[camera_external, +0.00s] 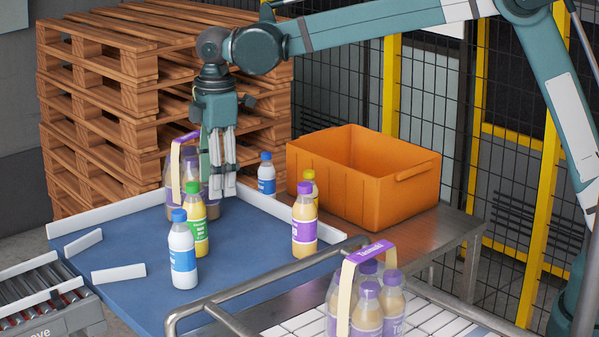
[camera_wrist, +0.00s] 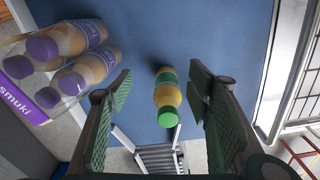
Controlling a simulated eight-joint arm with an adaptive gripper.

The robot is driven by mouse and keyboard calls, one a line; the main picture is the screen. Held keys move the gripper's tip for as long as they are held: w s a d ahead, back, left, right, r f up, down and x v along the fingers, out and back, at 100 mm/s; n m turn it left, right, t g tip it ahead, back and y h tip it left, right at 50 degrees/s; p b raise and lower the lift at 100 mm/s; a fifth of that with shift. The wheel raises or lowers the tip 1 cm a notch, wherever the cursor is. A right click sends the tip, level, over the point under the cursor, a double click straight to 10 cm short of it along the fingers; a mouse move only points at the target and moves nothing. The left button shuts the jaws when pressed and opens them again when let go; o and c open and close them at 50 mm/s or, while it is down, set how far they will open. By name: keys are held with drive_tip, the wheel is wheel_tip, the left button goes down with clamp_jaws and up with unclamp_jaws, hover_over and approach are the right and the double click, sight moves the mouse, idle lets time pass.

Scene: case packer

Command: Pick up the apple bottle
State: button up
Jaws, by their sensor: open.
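A bottle with a green cap and green label (camera_external: 200,236) stands upright on the blue table; its label is too small to read, but it is likely the apple bottle. In the external view my gripper (camera_external: 222,182) points down, above and slightly right of this bottle, with nothing held. In the wrist view my gripper (camera_wrist: 160,80) is open, its two fingers spread wide. The green-capped bottle (camera_wrist: 167,94) shows in the gap between them, apart from both fingers.
A purple-capped bottle pack (camera_wrist: 62,62) lies left in the wrist view. A blue-capped bottle (camera_external: 183,258) stands close to the green-capped one. A purple-capped bottle (camera_external: 304,232) stands further right. An orange crate (camera_external: 345,185) stands behind, and another pack (camera_external: 368,310) is at front.

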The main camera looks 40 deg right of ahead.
drive_tip(key=n+p, duration=0.1)
hover_over(195, 223)
drive_tip(key=w+d, duration=0.2)
drive_tip(key=shift+w+f, duration=0.2)
drive_tip(key=shift+f, duration=0.5)
drive_tip(key=shift+a+f, duration=0.1)
drive_tip(key=shift+f, duration=1.2)
drive_tip(key=shift+a+f+p, duration=0.15)
drive_tip(key=shift+f+p, duration=0.15)
drive_tip(key=shift+f, duration=2.3)
drive_tip(key=shift+c, duration=0.3)
drive_tip(key=c, duration=1.1)
